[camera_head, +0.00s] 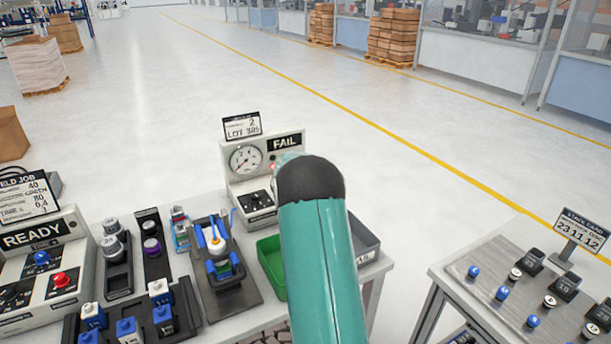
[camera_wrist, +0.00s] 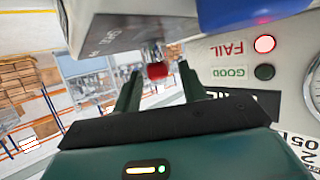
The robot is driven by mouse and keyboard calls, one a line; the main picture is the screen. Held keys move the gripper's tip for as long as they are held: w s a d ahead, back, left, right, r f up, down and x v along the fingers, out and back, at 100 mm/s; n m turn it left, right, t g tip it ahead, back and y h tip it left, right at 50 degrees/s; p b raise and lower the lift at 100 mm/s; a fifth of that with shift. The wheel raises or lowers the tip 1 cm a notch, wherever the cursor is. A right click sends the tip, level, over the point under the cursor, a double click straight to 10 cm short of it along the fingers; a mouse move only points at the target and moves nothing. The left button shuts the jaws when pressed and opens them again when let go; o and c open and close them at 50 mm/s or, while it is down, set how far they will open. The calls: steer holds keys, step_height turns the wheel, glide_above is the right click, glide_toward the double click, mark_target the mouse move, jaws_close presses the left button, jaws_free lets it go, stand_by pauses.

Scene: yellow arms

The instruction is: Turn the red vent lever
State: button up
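The red vent lever (camera_wrist: 157,71) shows in the wrist view as a small red end on a short metal stem beside a grey box. My gripper (camera_wrist: 159,68) is open, with one dark finger on each side of the red end. Gaps show between the lever and both fingers; how deep it sits between them I cannot tell. The gauge tester (camera_head: 240,159) stands at the table's back in the head view, with a FAIL sign. In the wrist view its red FAIL lamp (camera_wrist: 264,44) is lit and its GOOD lamp (camera_wrist: 264,72) is dark. My arm hides the gripper and lever in the head view.
A green bin (camera_head: 271,262) and a grey bin (camera_head: 366,240) flank my arm on the table. A fixture with a blue clamp (camera_head: 222,268) stands left of them. A second table (camera_head: 470,285) stands at right, across a floor gap.

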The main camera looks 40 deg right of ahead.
steer(key=v, duration=1.3)
steer(key=shift+s+a, duration=0.15)
steer(key=shift+a, duration=0.2)
steer(key=shift+r, duration=0.15)
steer(key=w+a+r+n+t+y, duration=0.1)
steer(key=a+r+n+t+y, duration=0.2)
steer(key=a, duration=0.5)
steer(key=w+a+r+n+t+y, duration=0.2)
steer(key=a+r, duration=0.4)
steer(key=a, duration=0.2)
steer(key=s+a+r+n+y, duration=0.1)
steer(key=s+a+n+y, duration=0.15)
steer(key=a, duration=0.45)
steer(key=s+a+r+n+y, duration=0.1)
steer(key=s+a+r+y, duration=0.15)
steer(key=a, duration=0.45)
steer(key=s+a+n+g+y, duration=0.2)
steer(key=s+a+n+y, duration=0.1)
steer(key=s+a, duration=0.7)
steer(key=s+a+f+n+g+h, duration=0.1)
steer(key=s+f+g, duration=0.2)
steer(key=s, duration=1.2)
steer(key=shift+s+a+f, duration=0.15)
steer(key=shift+a+f, duration=0.05)
steer(key=shift+f, duration=0.55)
